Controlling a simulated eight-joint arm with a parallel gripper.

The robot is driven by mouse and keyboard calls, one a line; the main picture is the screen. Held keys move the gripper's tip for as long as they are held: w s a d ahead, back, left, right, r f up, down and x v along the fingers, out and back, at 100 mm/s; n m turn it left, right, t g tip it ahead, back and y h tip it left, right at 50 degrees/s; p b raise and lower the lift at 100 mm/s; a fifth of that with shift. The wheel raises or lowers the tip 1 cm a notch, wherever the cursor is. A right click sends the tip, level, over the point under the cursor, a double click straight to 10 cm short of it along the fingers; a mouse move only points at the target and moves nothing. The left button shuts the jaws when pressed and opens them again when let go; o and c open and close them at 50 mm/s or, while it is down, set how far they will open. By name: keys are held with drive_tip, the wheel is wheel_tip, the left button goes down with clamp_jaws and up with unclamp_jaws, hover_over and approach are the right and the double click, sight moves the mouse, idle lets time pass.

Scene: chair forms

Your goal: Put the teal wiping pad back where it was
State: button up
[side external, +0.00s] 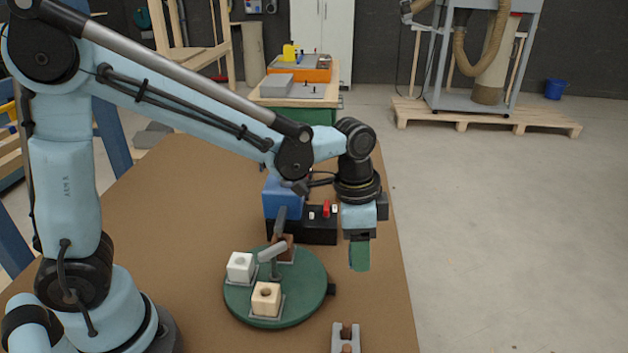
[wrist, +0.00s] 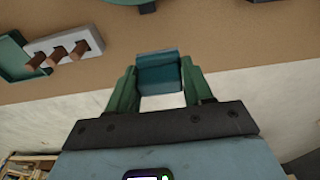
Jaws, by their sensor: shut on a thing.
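The teal wiping pad (wrist: 158,73) shows in the wrist view, held between the two green fingers of my gripper (wrist: 159,76). My gripper is shut on it. In the side external view my gripper (side external: 359,258) points down near the right edge of the brown table (side external: 185,225), to the right of the round green turntable. The pad cannot be told apart from the green fingers there. A green shallow tray (wrist: 14,58) lies at the left edge of the wrist view, apart from the pad. Whether it is the pad's place cannot be told.
The turntable (side external: 238,303) bears a white block (side external: 240,267), a pale wooden block (side external: 266,299), a brown block and a grey clamp handle. A grey holder (side external: 337,345) with brown pegs stands at the front; it also shows in the wrist view (wrist: 88,32). A black switch box (side external: 320,236) stands behind.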

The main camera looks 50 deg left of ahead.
drive_tip(key=w+a+f, duration=0.1)
drive_tip(key=w+a, duration=0.1)
drive_tip(key=w+a+f, duration=0.1)
drive_tip(key=a+f, duration=0.1)
drive_tip(key=shift+w+a+f, duration=0.15)
drive_tip(key=shift+w+f, duration=0.1)
drive_tip(key=shift+w, duration=0.15)
drive_tip(key=shift+f, duration=1.95)
drive_tip(key=shift+f, duration=0.15)
drive_tip(key=o, duration=1)
